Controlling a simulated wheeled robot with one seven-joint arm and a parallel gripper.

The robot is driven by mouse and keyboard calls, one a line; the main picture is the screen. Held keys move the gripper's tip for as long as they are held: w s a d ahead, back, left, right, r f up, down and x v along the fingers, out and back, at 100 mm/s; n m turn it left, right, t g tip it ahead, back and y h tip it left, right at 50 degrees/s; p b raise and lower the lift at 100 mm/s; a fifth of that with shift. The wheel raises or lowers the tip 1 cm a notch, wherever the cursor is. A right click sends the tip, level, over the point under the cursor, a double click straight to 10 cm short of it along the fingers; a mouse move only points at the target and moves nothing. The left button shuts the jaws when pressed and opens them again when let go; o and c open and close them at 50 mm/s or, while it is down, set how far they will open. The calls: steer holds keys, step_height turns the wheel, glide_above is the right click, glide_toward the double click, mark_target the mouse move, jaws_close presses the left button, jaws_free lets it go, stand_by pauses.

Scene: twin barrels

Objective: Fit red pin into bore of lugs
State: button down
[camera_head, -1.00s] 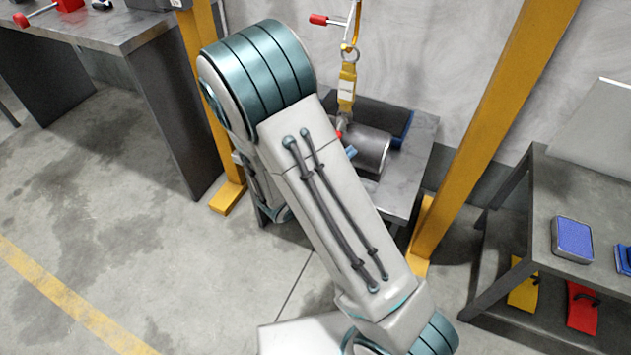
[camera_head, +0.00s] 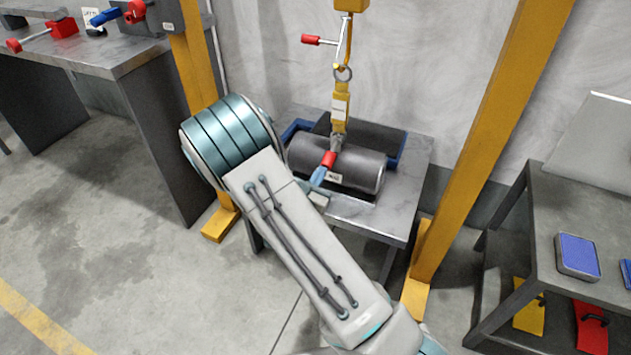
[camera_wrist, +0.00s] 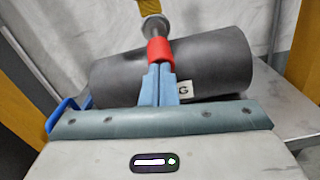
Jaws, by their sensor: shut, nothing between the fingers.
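The red pin (camera_head: 329,159) shows as a red grip at the grey metal lugs (camera_head: 337,143) on top of a dark barrel (camera_head: 362,167). In the wrist view the red pin (camera_wrist: 160,51) stands directly in front of the fingertips, with the round metal end of the lugs (camera_wrist: 152,27) behind it. My gripper (camera_head: 319,176) has blue fingers, pressed together and empty. In the wrist view my gripper (camera_wrist: 158,70) is at the near end of the red grip, touching or nearly so. The bore and the pin's shaft are hidden.
A yellow hoist strap (camera_head: 340,103) hangs from a ring above the lugs. The barrel lies on a grey stand (camera_head: 375,215) between yellow posts (camera_head: 490,150). A workbench (camera_head: 100,55) stands left; a table with blue boxes (camera_head: 577,255) stands right.

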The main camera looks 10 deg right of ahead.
steer(key=shift+x, duration=1.35)
stand_by(0.3)
steer(key=shift+s+r, duration=0.1)
steer(key=shift+s, duration=0.05)
steer(key=p+v, duration=0.1)
steer(key=v, duration=1.5)
steer(key=shift+a, duration=0.2)
